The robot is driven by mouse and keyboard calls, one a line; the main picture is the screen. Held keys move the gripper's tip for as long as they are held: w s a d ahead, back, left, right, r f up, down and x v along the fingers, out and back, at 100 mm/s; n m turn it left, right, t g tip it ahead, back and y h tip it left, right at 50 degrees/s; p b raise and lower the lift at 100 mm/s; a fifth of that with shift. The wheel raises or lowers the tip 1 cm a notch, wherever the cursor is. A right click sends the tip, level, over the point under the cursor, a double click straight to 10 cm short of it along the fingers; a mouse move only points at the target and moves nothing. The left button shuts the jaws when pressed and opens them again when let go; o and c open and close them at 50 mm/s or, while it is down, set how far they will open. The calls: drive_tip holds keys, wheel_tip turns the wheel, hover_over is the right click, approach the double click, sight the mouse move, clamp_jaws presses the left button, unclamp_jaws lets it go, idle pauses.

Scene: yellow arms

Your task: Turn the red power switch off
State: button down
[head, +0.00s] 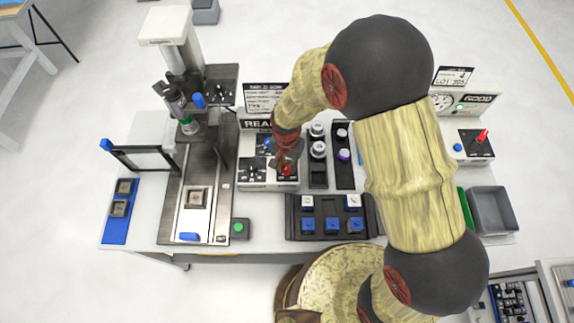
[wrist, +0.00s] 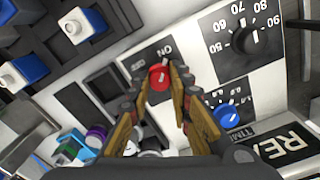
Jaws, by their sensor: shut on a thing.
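The red power switch (wrist: 158,77) is a round red knob on a panel in the wrist view, with a white "ON" label beside it and a smaller label next to that. It also shows at the front right of the control box (head: 252,183) in the head view, as a small red patch (head: 287,170). My gripper (wrist: 164,80) has its two fingers closed around the knob. In the head view my gripper (head: 286,162) is at the box's right side and partly covers the switch. The knob's exact angle is hard to read.
A blue knob (wrist: 227,116) and a black numbered dial (wrist: 244,40) share the panel. Blue and white blocks (head: 332,224) sit in a dark tray to the right. A press machine (head: 190,90) stands at the left. A red lever (head: 483,136) stands at the far right.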

drive_tip(key=shift+n, duration=0.4)
drive_tip(key=n, duration=0.8)
drive_tip(key=shift+n+b, duration=0.3)
drive_tip(key=shift+b, duration=0.05)
drive_tip(key=n, duration=0.4)
drive_tip(key=shift+n, duration=2.2)
drive_tip(key=c, duration=1.6)
unclamp_jaws()
drive_tip(key=shift+c, duration=0.2)
